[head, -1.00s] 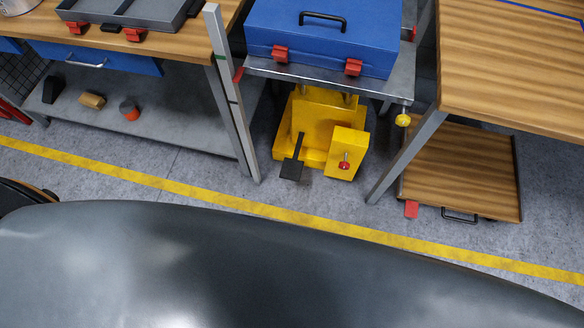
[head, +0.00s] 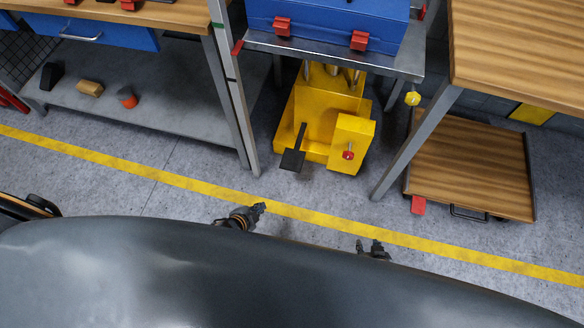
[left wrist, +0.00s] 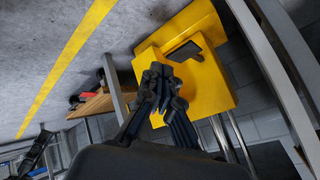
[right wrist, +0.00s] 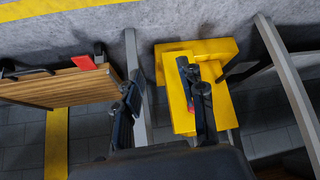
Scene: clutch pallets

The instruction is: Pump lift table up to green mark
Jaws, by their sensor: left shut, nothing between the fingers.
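The yellow lift table base (head: 318,110) stands on the floor, with a steel top (head: 300,56) carrying a blue toolbox (head: 320,25). A black pedal (head: 292,160) sticks out of its front; it also shows in the left wrist view (left wrist: 183,52). A red knob (head: 347,155) is on the yellow box beside it. The grey post at left has a green mark (head: 218,24); a red pointer (head: 237,47) on the table edge sits lower than it. My left gripper (head: 260,208) is shut and empty, in front of the base. My right gripper (head: 376,248) is apart from the base; its fingers are spread (right wrist: 165,92).
A workbench with a grey lower shelf (head: 140,110) is at left. A wooden table (head: 515,50) is at right, with a wooden cart (head: 470,170) below it. A yellow line (head: 160,175) crosses the clear floor before the lift table.

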